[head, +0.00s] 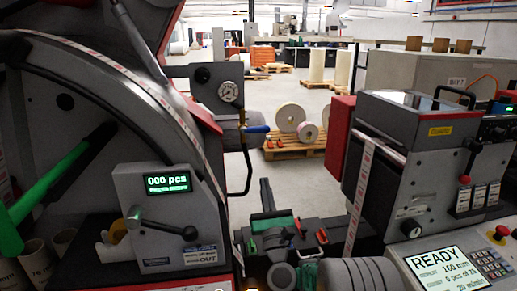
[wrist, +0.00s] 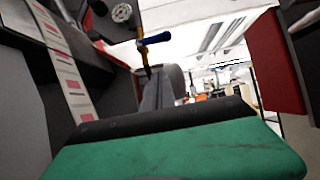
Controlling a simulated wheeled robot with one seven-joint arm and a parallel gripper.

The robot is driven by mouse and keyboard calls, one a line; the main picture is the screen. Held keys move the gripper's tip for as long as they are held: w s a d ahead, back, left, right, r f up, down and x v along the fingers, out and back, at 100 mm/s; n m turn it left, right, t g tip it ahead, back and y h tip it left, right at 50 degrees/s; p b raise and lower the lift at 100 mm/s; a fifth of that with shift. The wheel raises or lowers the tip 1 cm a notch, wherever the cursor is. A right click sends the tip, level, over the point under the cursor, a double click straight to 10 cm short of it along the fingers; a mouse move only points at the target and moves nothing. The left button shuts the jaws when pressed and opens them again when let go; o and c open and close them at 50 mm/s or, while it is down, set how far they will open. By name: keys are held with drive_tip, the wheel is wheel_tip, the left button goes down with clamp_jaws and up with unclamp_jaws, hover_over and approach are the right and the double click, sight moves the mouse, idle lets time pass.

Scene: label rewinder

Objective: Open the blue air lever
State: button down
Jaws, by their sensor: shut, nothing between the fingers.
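The blue air lever (head: 258,129) sticks out roughly level to the right of the left machine, just below a round pressure gauge (head: 231,92). In the wrist view the blue lever (wrist: 155,39) sits at upper centre, with a brass-coloured fitting below it and the gauge (wrist: 121,12) at upper left. My gripper (head: 267,186) is at lower centre in the head view, below the lever and apart from it. It is shut and empty. Its green and black parts fill the bottom of the wrist view and hide what lies behind them.
A black bent hose (head: 247,172) hangs below the lever. The left machine carries a counter box (head: 170,215) with a black-knobbed handle. The right machine (head: 408,150) has a red side panel. Open floor and a pallet of rolls (head: 292,145) lie beyond the gap.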

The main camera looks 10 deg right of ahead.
sight(255, 130)
drive_tip(key=shift+d+r, duration=0.1)
drive_tip(key=shift+d, duration=0.15)
drive_tip(key=s+r+p+x, duration=0.1)
drive_tip(key=r+p+x, duration=0.1)
drive_tip(key=p+x, duration=1)
drive_tip(key=shift+r, duration=0.35)
